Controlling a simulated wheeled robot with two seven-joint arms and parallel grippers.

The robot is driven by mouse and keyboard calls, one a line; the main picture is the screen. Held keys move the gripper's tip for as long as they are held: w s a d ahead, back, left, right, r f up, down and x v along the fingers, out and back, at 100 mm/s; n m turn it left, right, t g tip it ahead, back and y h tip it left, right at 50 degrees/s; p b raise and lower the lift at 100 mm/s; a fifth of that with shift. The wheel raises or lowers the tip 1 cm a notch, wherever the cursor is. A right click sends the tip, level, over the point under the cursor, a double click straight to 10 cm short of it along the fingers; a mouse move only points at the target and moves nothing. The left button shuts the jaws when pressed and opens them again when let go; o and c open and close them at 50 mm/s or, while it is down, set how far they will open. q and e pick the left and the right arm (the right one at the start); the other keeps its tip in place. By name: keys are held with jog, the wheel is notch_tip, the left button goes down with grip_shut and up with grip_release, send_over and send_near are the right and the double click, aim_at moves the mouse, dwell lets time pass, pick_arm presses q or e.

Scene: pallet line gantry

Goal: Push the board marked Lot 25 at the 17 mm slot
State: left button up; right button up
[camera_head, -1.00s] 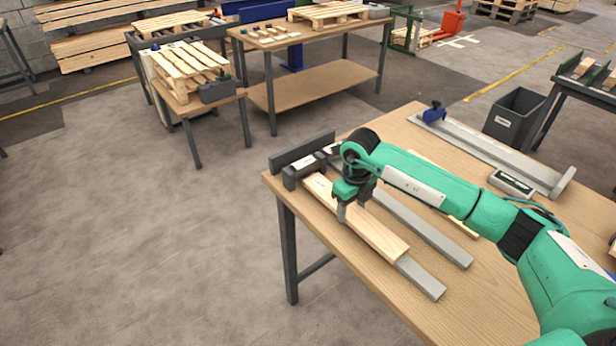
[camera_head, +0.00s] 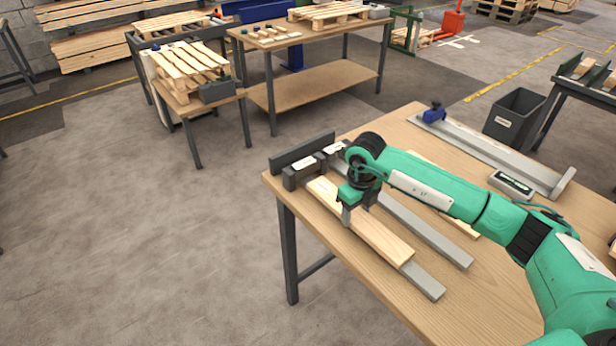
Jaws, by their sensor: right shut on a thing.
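A pale wooden board (camera_head: 384,241) lies lengthwise along a grey rail on the near table. A white mark shows at its far end, too small to read. My right gripper (camera_head: 347,217) is shut on the board near its middle, pointing down. The gripper and wrist hide part of the board. Two dark blocks with white labels, a left one (camera_head: 303,172) and a right one (camera_head: 334,150), stand at the far end of the rails. I cannot read which is 17 mm. The board's far end lies just short of the left block. My left gripper is not in view.
A second grey rail (camera_head: 430,237) runs beside the board, with another pale board (camera_head: 460,227) past it. A long grey gauge (camera_head: 490,151), a small display box (camera_head: 511,184) and a dark bin (camera_head: 515,121) are to the right. A dark plate (camera_head: 302,152) stands behind the blocks.

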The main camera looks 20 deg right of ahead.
jog(key=shift+s+d+f, duration=0.15)
jog(key=shift+s+f, duration=0.15)
jog(key=shift+s, duration=0.15)
jog(key=o, duration=1.2)
jog(key=shift+w, duration=0.1)
jog(key=shift+r, duration=0.1)
